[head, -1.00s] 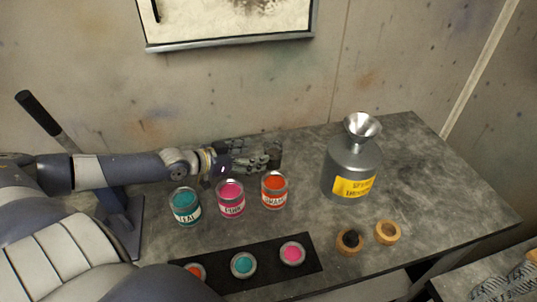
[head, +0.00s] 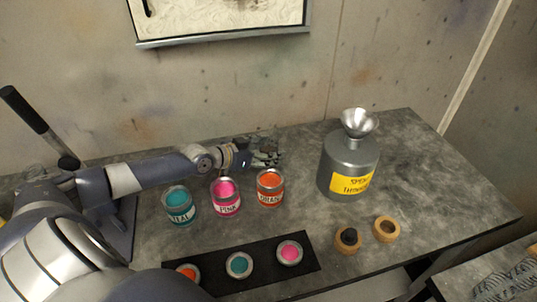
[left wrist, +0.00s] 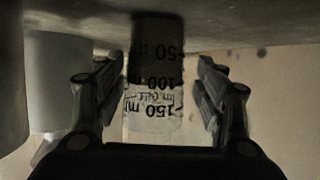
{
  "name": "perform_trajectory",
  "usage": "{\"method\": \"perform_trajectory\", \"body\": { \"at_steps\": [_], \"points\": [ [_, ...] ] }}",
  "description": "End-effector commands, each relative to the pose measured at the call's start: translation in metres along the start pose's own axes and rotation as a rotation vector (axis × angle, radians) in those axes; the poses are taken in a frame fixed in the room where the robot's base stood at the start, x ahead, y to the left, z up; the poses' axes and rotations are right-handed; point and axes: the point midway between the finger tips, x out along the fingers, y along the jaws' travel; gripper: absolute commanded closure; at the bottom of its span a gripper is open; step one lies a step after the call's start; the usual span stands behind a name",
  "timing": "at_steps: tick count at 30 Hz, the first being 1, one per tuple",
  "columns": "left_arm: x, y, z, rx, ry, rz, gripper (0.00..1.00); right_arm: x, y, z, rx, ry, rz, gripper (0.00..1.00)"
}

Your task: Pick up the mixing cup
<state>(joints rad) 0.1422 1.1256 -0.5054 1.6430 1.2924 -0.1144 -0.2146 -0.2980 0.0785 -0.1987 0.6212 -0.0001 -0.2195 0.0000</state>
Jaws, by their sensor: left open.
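The mixing cup (left wrist: 153,90) is clear with dark volume marks, and it appears upside down in the left wrist view. It stands between the two spread fingers of my left gripper (left wrist: 160,95), with a gap on each side. In the head view the left gripper (head: 268,160) is low over the back of the workbench, behind the paint cans. There the cup (head: 269,145) is small and dark at the fingertips, partly hidden by them. My right gripper is not in view.
Teal (head: 180,215), pink (head: 226,208) and orange (head: 270,200) paint cans stand in front of the arm. A grey thinner can (head: 347,160) with a funnel (head: 358,122) stands to the right. A black mat (head: 210,265) holds three small paint pots.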

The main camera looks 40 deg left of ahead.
Motion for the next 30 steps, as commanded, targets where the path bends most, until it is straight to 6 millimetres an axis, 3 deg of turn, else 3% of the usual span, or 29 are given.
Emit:
{"method": "perform_trajectory", "body": {
  "at_steps": [4, 9, 18, 25, 30],
  "points": [
    [0.02, 0.006, -0.004, -0.005, 0.004, 0.001, 0.36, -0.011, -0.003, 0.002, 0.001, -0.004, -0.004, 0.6],
    [0.038, 0.005, 0.0, -0.002, 0.002, 0.0, 0.36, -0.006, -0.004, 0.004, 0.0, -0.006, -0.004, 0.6],
    [0.042, 0.006, 0.0, 0.001, 0.0, 0.001, 0.36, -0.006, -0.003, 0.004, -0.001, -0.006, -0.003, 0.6],
    [0.042, 0.005, 0.0, 0.0, 0.0, 0.001, 0.86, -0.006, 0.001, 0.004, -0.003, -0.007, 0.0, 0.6],
    [0.042, 0.005, 0.001, 0.0, 0.0, 0.001, 0.88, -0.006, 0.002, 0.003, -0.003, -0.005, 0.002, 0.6]
  ]
}}
